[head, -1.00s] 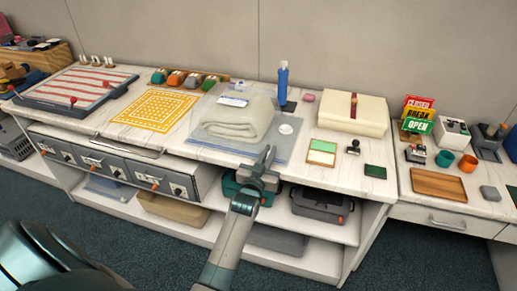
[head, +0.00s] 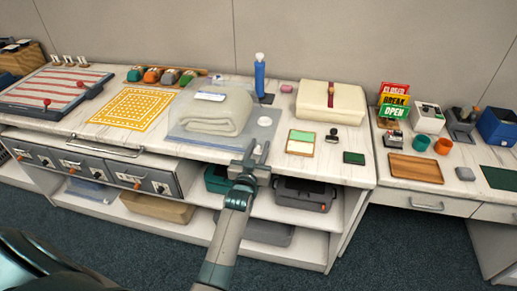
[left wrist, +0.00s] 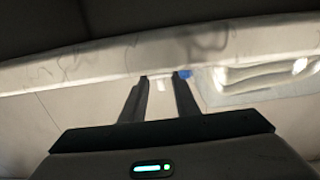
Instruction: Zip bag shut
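A flat, clear bluish zip bag (head: 183,134) lies on the white counter with a folded whitish cloth (head: 222,112) on or in it. A pale label strip (head: 210,96) lies on the cloth's top left. I cannot make out the zip. My left gripper (head: 258,152) is open at the counter's front edge, by the bag's front right corner. My right gripper is out of view.
A blue bottle (head: 260,77) stands behind the bag. A cream wrapped box (head: 331,101), a green-and-white pad (head: 301,142) and a stamp (head: 332,136) are to the right. A yellow patterned mat (head: 143,109) lies left. Drawers (head: 93,166) and shelf cases (head: 305,193) are below the counter.

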